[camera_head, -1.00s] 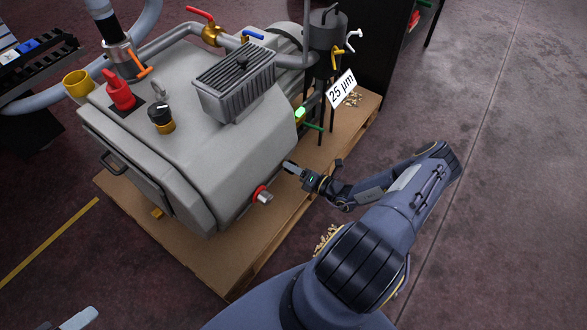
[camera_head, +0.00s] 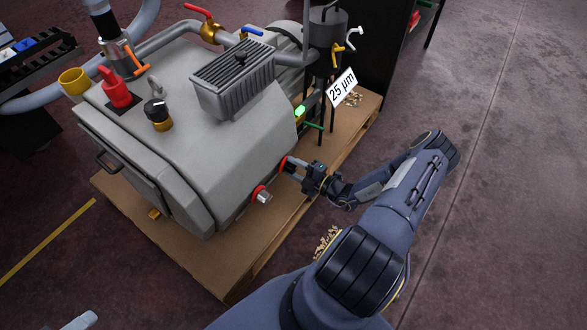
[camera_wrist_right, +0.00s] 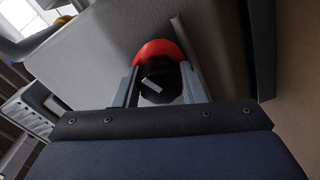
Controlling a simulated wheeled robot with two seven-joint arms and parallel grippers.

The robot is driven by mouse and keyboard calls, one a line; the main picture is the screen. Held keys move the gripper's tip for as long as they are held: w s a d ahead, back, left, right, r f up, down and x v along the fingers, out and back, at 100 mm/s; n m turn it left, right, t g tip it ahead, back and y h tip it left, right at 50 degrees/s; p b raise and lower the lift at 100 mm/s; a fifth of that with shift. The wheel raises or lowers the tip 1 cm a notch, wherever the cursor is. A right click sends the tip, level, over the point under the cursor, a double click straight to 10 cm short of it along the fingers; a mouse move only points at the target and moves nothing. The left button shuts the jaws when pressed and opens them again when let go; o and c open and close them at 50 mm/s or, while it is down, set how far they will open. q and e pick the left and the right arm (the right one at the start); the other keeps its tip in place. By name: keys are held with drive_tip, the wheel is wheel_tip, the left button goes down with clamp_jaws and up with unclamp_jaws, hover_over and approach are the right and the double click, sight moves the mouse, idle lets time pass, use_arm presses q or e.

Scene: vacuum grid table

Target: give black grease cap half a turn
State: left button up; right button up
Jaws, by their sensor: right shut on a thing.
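The black grease cap (camera_wrist_right: 160,82) sits in front of a red ring on the grey machine's side, with a pale stripe on its face. My right gripper (camera_wrist_right: 159,90) has one finger on each side of it and is shut on it. In the head view the right gripper (camera_head: 290,165) reaches the machine's side from the right, at the red ring (camera_head: 283,164); the cap itself is mostly hidden there. A pale tip at the lower left edge (camera_head: 82,320) looks like part of my left gripper; its jaws cannot be made out.
The grey machine (camera_head: 200,150) stands on a wooden pallet (camera_head: 225,265). A red-ringed metal fitting (camera_head: 262,195) protrudes just left of my right gripper. A green lever (camera_head: 314,126) and a "25 µm" sign (camera_head: 342,88) are behind it. The floor at right is clear.

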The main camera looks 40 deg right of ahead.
drive_tip(key=shift+f+m+b, duration=0.1)
drive_tip(key=shift+m+b, duration=0.25)
drive_tip(key=shift+m, duration=1.75)
drive_tip(key=o, duration=1)
drive_tip(key=shift+s, duration=0.1)
drive_tip(key=p+v, duration=0.1)
drive_tip(key=v, duration=0.6)
drive_tip(key=shift+s+d+p, duration=0.1)
drive_tip(key=shift+s+p, duration=0.2)
drive_tip(key=shift+s, duration=0.05)
